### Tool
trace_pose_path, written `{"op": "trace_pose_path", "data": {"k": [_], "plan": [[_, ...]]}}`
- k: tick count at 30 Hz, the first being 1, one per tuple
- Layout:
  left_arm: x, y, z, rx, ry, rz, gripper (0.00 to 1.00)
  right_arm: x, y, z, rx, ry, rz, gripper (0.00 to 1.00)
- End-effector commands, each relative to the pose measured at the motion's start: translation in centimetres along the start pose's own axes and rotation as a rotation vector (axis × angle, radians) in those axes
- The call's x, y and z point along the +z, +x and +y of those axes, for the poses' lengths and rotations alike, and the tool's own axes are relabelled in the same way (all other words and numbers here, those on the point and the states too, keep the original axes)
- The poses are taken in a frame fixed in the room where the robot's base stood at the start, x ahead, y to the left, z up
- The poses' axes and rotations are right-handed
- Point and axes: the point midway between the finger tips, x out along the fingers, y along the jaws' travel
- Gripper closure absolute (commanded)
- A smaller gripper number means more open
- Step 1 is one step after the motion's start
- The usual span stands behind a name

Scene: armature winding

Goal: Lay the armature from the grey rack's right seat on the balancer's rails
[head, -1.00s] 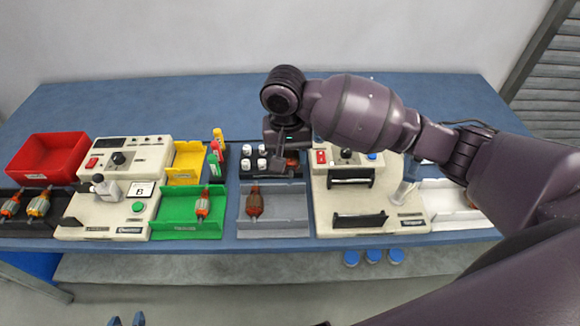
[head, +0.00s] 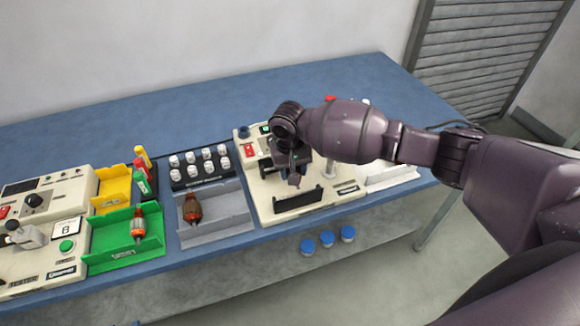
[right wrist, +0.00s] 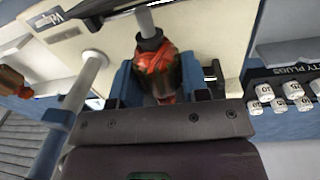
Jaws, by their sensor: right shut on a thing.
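The armature (right wrist: 156,72), with a red winding, dark core and grey shaft, is held between the blue fingers of my right gripper (right wrist: 165,85). In the head view my right gripper (head: 294,174) is above the balancer (head: 262,203), and the arm hides most of the held armature. The front black rail (head: 298,203) shows in the head view; the back rail is hidden. In the right wrist view one shaft end overlaps a black rail (right wrist: 110,10); I cannot tell whether they touch. The grey rack (head: 222,208) has its right seat empty. My left gripper is not in view.
Another armature (head: 192,207) lies in the rack's left seat. A green tray (head: 110,245) with an armature is to the left. A white tray (head: 392,175) is right of the balancer.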

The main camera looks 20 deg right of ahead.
Motion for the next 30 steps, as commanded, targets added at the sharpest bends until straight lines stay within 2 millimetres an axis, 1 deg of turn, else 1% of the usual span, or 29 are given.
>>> {"op": "trace_pose_path", "data": {"k": [1, 5, 10, 14, 18, 22, 30], "plan": [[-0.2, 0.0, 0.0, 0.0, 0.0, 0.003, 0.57, -0.4, -0.1, -0.2, -0.002, -0.025, 0.004, 0.88], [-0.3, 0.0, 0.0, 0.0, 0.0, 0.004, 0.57, -0.6, -0.1, -0.5, -0.003, -0.076, 0.007, 0.88], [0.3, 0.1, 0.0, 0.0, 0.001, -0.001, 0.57, -0.5, 0.3, -0.5, -0.003, -0.09, 0.008, 0.88], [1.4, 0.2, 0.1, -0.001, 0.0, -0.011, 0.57, -0.5, 0.9, -0.6, -0.002, -0.089, 0.008, 0.88], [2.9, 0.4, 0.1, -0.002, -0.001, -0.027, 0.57, -0.5, 1.8, -0.6, -0.002, -0.089, 0.007, 0.88], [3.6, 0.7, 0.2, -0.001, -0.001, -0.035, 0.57, -0.5, 2.3, -0.6, -0.002, -0.088, 0.006, 0.88], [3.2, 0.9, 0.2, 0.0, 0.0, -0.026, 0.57, -0.5, 2.2, -0.6, -0.002, -0.088, 0.008, 0.88]]}}
